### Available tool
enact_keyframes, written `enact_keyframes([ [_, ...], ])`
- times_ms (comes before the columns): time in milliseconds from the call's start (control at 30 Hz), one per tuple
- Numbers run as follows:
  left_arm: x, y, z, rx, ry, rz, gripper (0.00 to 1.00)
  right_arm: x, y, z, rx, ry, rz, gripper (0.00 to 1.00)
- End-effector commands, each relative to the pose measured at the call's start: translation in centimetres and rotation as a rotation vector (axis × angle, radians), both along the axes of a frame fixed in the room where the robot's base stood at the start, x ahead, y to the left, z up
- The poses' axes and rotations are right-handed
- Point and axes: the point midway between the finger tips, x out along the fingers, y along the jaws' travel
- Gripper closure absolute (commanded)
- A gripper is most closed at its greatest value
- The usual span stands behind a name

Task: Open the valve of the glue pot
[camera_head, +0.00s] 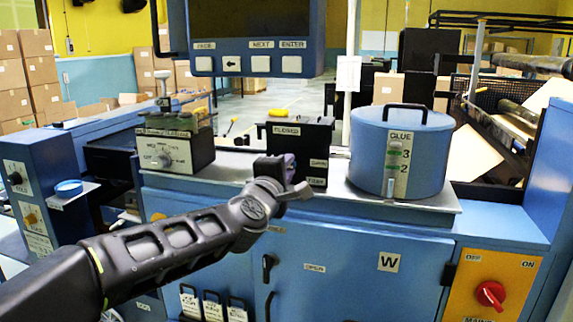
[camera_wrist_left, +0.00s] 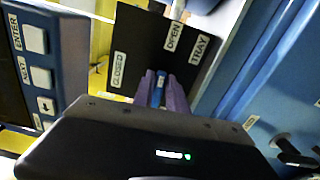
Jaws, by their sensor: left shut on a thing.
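The blue glue pot (camera_head: 425,150) with a black handle stands on the right of the machine top, its front gauge marked 2 and 3. Left of it is a black valve box (camera_head: 320,140). The wrist view shows the box's black panel (camera_wrist_left: 140,45) with labels CLOSED, OPEN and TRAY. My left gripper (camera_head: 289,170) is in front of this panel. In the wrist view its purple fingers (camera_wrist_left: 162,90) are shut on a small blue lever (camera_wrist_left: 158,88). The fingers hide part of the lever, and I cannot tell its exact setting. My right gripper is not in view.
A blue monitor (camera_head: 250,40) with buttons hangs above the valve box. A dial box (camera_head: 170,155) stands to the left. A yellow switch panel (camera_head: 490,283) with a red knob is at the lower right. Cardboard boxes (camera_head: 35,75) are stacked behind.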

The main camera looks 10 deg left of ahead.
Motion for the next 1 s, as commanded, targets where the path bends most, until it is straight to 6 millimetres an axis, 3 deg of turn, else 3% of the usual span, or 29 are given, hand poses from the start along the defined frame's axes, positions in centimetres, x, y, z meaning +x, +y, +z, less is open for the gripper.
enact_keyframes([
  [667, 0.01, -0.06, -0.34, 0.09, -0.003, -0.001, 1.0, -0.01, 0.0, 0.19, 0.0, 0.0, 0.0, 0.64],
  [700, 0.01, -0.06, -0.34, 0.09, -0.003, -0.001, 0.81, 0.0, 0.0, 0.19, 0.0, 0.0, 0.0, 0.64],
  [900, 0.0, -0.03, -0.26, 0.089, -0.004, -0.001, 0.65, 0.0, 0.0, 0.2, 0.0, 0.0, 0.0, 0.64],
  [1000, 0.0, -0.03, -0.22, 0.089, -0.005, 0.0, 0.65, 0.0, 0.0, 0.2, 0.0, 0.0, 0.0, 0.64],
])
